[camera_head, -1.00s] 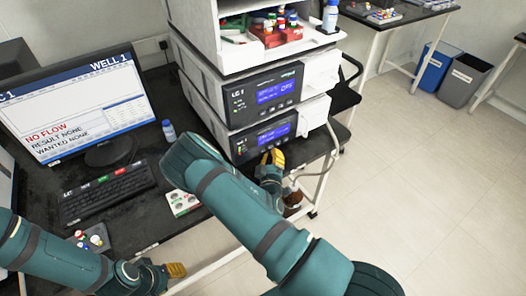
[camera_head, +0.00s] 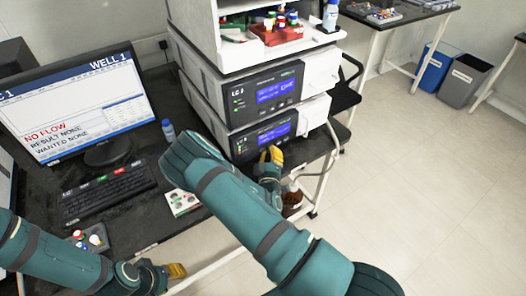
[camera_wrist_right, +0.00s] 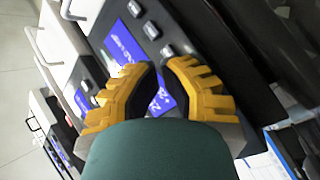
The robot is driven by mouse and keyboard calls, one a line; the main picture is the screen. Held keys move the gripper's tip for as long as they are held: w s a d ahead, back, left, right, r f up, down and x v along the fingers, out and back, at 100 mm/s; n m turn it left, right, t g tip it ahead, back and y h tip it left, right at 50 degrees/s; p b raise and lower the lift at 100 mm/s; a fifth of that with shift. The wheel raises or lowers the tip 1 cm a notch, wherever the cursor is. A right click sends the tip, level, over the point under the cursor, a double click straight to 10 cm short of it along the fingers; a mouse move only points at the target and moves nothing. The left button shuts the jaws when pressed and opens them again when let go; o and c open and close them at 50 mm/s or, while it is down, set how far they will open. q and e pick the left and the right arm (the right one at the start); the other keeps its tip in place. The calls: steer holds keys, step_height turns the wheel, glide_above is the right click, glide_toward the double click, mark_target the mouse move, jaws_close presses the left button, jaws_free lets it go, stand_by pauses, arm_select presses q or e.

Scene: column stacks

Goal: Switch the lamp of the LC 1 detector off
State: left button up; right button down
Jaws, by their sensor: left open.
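A stack of grey instrument modules stands on the dark bench. The upper module (camera_head: 240,99) and the lower module (camera_head: 237,142) each have a dark front panel with a lit blue display and small buttons; their labels are too small to read surely. My right gripper (camera_head: 272,154) is in front of the lower panel, below its display; contact cannot be told. In the right wrist view its yellow fingers (camera_wrist_right: 161,66) have a narrow gap between the tips, with a blue display behind and grey buttons beyond. My left gripper (camera_head: 177,271) is open and empty near the bench's front edge.
A monitor (camera_head: 75,105) reading "NO FLOW" and a keyboard (camera_head: 105,192) stand at the left. A small bottle (camera_head: 168,130) stands beside the stack. A brown bottle (camera_head: 292,200) is close to my right gripper. Open floor lies to the right.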

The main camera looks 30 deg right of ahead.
steer(key=shift+w, duration=0.4)
stand_by(0.6)
steer(key=shift+s, duration=0.85)
steer(key=shift+s+d, duration=0.2)
steer(key=shift+s, duration=2.3)
